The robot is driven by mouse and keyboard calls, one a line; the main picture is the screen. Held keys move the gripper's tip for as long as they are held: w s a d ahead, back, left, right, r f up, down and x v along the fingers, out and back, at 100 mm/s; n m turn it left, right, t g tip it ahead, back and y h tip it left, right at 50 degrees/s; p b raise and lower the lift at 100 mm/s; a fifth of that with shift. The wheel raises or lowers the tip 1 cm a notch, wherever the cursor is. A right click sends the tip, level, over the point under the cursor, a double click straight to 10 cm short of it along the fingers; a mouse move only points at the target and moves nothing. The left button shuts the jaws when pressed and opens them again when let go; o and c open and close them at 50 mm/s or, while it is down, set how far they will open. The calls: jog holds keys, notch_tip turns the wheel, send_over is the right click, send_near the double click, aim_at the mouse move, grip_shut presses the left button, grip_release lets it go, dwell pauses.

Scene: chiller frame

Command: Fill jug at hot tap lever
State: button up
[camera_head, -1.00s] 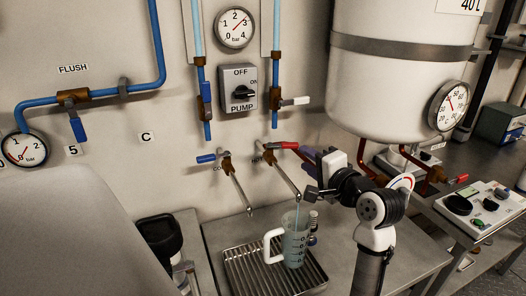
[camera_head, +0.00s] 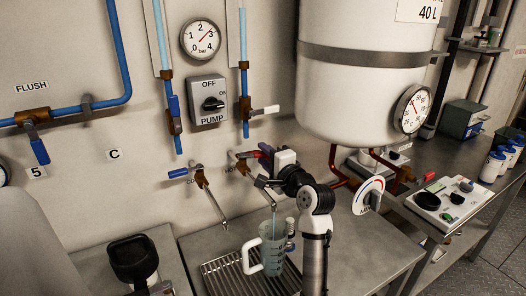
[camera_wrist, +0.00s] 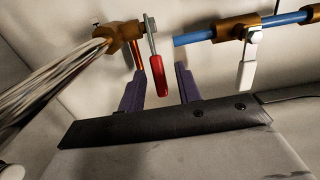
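The clear measuring jug (camera_head: 273,254) with a white handle stands upright on the drip grate under the hot tap (camera_head: 240,163). A thin stream runs from the hot tap's spout down into the jug. The jug looks bluish, and its exact fill level is hard to read. My gripper (camera_head: 268,156) is at the hot tap's red lever (camera_head: 249,154). In the wrist view, the red lever (camera_wrist: 157,74) lies between the two purple fingers of my gripper (camera_wrist: 160,80), with gaps on both sides. The fingers are apart.
The cold tap with its blue lever (camera_head: 186,172) is left of the hot tap. A white-handled valve (camera_head: 264,110) is above. The large tank (camera_head: 365,80) and its copper pipes stand close at the right of my arm. The drip grate (camera_head: 222,274) extends left of the jug.

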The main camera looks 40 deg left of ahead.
jog(key=shift+w+a, duration=0.2)
jog(key=shift+a, duration=0.4)
grip_shut()
